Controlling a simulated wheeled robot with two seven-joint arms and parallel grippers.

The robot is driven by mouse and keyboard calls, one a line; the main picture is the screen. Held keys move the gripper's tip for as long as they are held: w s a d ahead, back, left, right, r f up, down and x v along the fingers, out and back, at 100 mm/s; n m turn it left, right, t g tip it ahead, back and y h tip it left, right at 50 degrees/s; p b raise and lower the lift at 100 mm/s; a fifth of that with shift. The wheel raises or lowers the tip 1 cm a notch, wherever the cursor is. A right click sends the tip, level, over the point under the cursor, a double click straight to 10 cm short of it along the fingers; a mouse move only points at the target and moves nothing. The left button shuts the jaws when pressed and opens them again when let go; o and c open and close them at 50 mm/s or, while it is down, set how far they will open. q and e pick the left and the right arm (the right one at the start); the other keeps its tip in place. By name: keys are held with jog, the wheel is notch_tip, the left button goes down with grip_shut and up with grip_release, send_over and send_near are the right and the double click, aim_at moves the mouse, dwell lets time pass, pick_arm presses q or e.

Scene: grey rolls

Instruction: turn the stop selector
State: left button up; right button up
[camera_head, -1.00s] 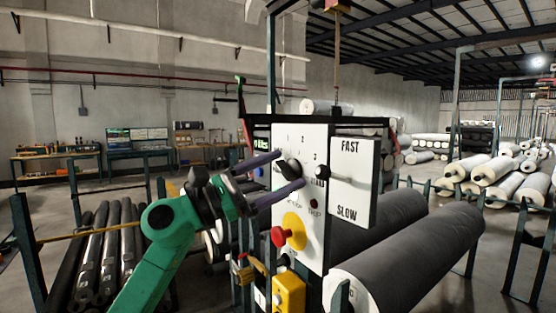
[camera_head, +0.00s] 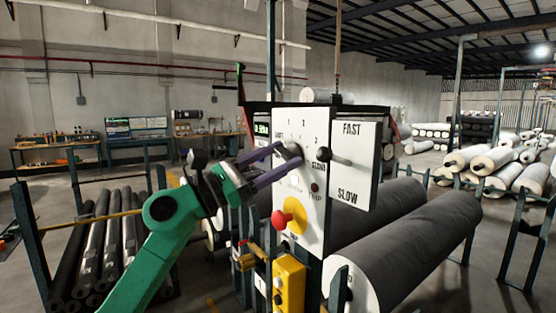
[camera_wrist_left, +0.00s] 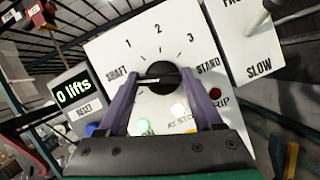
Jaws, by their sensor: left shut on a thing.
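The stop selector (camera_head: 291,151) is a round black knob on a white panel (camera_head: 318,225). In the left wrist view the knob (camera_wrist_left: 160,73) sits below a ring of labels: SHAFT, 1, 2, 3 and STAND. A light line runs across its face, roughly level in that view; I cannot tell which end is the pointer. My left gripper (camera_head: 288,154) has its purple fingers on either side of the knob, shut on it. The left wrist view shows the fingers (camera_wrist_left: 162,80) reaching up to the knob's sides. My right gripper is in neither view.
A FAST/SLOW plate with a lever (camera_head: 340,160) stands right of the knob. Below are a red button on yellow (camera_head: 280,219) and a yellow box (camera_head: 289,285). A display (camera_wrist_left: 73,91) reads "0 lifts".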

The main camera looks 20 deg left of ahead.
pick_arm(q)
jog(key=shift+r+n+t+y+p, duration=0.15)
jog(key=shift+n+t+y+p, duration=0.25)
jog(key=shift+n, duration=0.8)
jog(key=shift+n+t, duration=0.4)
jog(key=shift+n, duration=0.2)
jog(key=n+y+p, duration=0.1)
jog(key=n+p, duration=0.1)
jog(key=n+t+y+p, duration=0.1)
jog(key=n+p, duration=0.1)
jog(key=shift+r+t, duration=0.15)
jog(key=shift+t, duration=0.15)
jog(key=shift+f+n+y+p, duration=0.2)
jog(key=shift+n+y+p, duration=0.2)
jog(key=shift+n+p, duration=0.45)
jog(key=shift+t, duration=0.3)
jog(key=o, duration=1.3)
jog(key=shift+f, duration=0.15)
